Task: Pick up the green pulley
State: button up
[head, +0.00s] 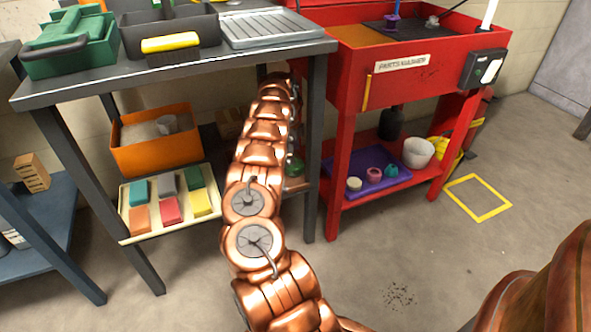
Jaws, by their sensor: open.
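My copper-coloured arm (262,165) reaches from the bottom of the head view up to the gap between the grey bench and the red parts washer. Its far end bends away behind its own links, so my gripper is hidden. A small green round thing (295,167) shows partly just right of the arm, low beside the bench's leg; it may be the green pulley, but the arm covers much of it. A small teal-green piece (391,171) stands on a purple tray (368,187) on the washer's lower shelf. I cannot tell how near my gripper is to either.
The tray also holds a pink ring (373,174) and a pale piece (354,184); a white bucket (418,153) stands beside it. Left of the arm are an orange bin (150,154) and a cream tray (134,238) of coloured blocks. The floor at right is mostly clear.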

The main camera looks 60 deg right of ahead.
aim_at(294, 168)
jog(key=shift+s+f+b, duration=0.2)
jog(key=shift+f+b, duration=0.95)
jog(key=shift+f, duration=1.75)
jog(key=shift+c, duration=0.4)
jog(key=c, duration=0.8)
jog(key=shift+o, duration=0.2)
jog(key=shift+r, duration=0.15)
